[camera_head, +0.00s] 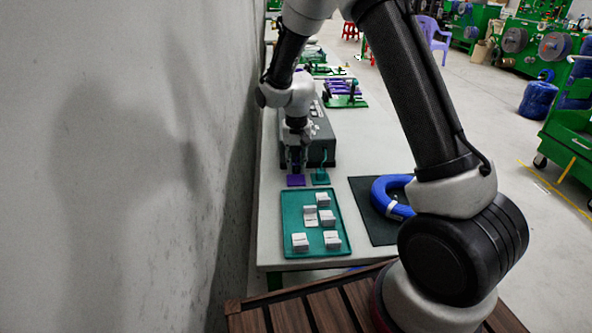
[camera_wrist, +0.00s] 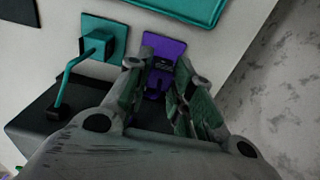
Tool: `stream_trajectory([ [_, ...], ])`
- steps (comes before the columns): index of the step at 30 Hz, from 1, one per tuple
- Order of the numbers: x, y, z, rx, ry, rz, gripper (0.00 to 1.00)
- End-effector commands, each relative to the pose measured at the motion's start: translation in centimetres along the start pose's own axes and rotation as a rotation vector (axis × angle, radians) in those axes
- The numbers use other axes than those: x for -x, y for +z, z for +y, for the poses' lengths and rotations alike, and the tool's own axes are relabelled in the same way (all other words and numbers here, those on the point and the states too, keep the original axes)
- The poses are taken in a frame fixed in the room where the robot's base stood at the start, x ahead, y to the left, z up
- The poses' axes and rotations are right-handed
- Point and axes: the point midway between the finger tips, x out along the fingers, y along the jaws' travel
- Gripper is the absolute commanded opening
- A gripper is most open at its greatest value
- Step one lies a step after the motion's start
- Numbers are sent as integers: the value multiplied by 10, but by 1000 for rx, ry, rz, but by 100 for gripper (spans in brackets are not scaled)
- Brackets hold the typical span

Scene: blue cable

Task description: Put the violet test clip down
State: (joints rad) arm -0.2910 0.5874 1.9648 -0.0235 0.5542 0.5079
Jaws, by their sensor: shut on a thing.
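My gripper (camera_wrist: 160,88) is shut on the violet test clip (camera_wrist: 154,84), which shows between its fingers in the wrist view. A violet square pad (camera_wrist: 164,45) lies on the table just beyond the fingertips. In the head view my gripper (camera_head: 296,167) is low over the table, right behind the violet pad (camera_head: 296,181). The clip is hard to make out there. I cannot tell whether the clip touches the pad.
A teal clip (camera_wrist: 98,42) stands on a teal pad (camera_wrist: 117,29) beside the violet one. A dark box (camera_head: 322,149) is behind them. A green tray (camera_head: 288,222) with several white blocks lies in front. A blue cable coil (camera_head: 381,191) rests on a black mat (camera_head: 366,217) to the right.

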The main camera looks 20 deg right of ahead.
Motion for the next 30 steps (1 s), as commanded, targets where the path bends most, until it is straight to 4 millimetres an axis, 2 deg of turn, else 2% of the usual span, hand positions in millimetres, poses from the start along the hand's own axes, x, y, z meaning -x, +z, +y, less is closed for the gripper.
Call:
stream_trajectory([
  [3, -20, 2, 1, 0, 2, -4, 2],
  [5, -26, 2, 1, 0, 2, -3, 2],
  [15, -29, 1, 1, 1, 1, -2, 2],
  [16, -30, 1, 0, 1, 1, -1, 25],
  [19, -29, 1, 0, 1, 1, -1, 43],
  [30, -26, 1, 0, 1, 0, 0, 45],
])
